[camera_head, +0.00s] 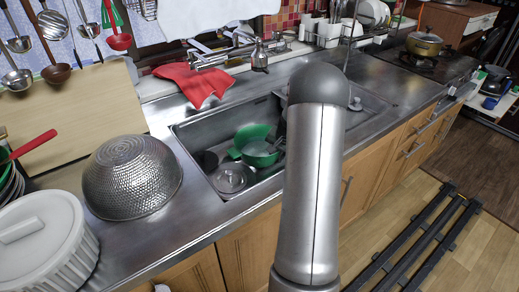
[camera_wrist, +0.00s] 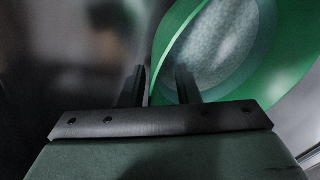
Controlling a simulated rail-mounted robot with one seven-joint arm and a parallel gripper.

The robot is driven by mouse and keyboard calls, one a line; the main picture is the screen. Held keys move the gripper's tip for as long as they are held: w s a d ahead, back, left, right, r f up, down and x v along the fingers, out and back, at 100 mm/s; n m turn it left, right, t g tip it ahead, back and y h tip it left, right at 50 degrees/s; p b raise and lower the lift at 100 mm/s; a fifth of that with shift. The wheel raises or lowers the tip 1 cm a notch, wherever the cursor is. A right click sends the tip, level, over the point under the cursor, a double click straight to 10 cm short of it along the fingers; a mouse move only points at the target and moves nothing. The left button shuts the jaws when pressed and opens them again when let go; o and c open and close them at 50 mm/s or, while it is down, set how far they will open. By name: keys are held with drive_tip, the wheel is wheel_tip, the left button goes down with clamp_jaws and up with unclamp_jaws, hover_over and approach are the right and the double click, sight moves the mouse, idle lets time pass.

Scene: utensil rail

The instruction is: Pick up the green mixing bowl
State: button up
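The green mixing bowl (camera_head: 259,154) is in the sink in the head view, among other dishes, with green showing in more than one part there. In the wrist view the green bowl (camera_wrist: 285,75) fills the upper right, tilted, with a pale textured area inside its rim. My gripper (camera_wrist: 160,76) is open. Its two dark fingers are apart, and the bowl's left edge runs down between them. The right finger overlaps the bowl's inside; the left finger is outside the edge. I cannot tell whether either finger touches it. My gripper is hidden in the head view.
The sink (camera_head: 190,137) also holds a clear lidded pot (camera_head: 230,180). A hammered metal bowl (camera_head: 130,178) lies upside down on the counter to the left. A red cloth (camera_head: 195,82) hangs at the sink's back edge, near the faucet (camera_head: 258,55). Utensils hang upper left.

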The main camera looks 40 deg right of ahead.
clamp_jaws()
idle(1.4)
